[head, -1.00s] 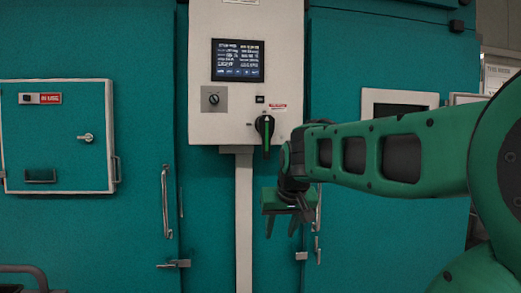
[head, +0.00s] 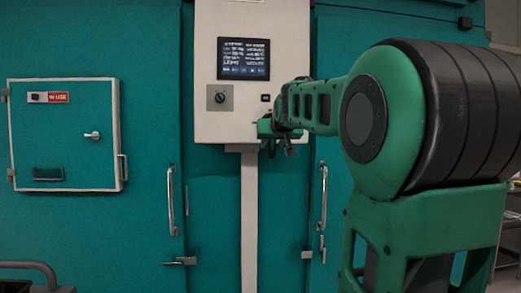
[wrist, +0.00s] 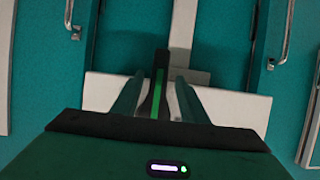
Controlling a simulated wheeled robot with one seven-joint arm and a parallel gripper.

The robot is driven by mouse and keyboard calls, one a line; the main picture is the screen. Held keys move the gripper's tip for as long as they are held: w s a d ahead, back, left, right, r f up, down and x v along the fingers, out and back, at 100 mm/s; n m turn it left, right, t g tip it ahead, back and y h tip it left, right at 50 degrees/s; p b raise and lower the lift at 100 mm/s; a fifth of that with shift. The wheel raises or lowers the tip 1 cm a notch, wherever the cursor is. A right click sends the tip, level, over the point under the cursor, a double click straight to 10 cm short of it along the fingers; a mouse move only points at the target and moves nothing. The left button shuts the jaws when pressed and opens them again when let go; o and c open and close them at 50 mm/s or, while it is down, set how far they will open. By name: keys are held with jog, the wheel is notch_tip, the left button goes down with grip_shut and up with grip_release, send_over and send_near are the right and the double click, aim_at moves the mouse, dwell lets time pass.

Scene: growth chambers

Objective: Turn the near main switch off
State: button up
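My gripper (head: 275,148) is in front of that corner of the box.
A screen (head: 244,58) and a small rotary knob (head: 219,97) are on the box. A pale vertical duct (head: 249,220) runs below it. Door handles (head: 171,200) (head: 323,200) stick out on both sides. A small hatch (head: 65,150) is at the left.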

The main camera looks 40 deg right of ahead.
aim_at(272, 144)
jog(key=shift+x, duration=1.65)
grip_shut()
jog(key=shift+w, duration=0.1)
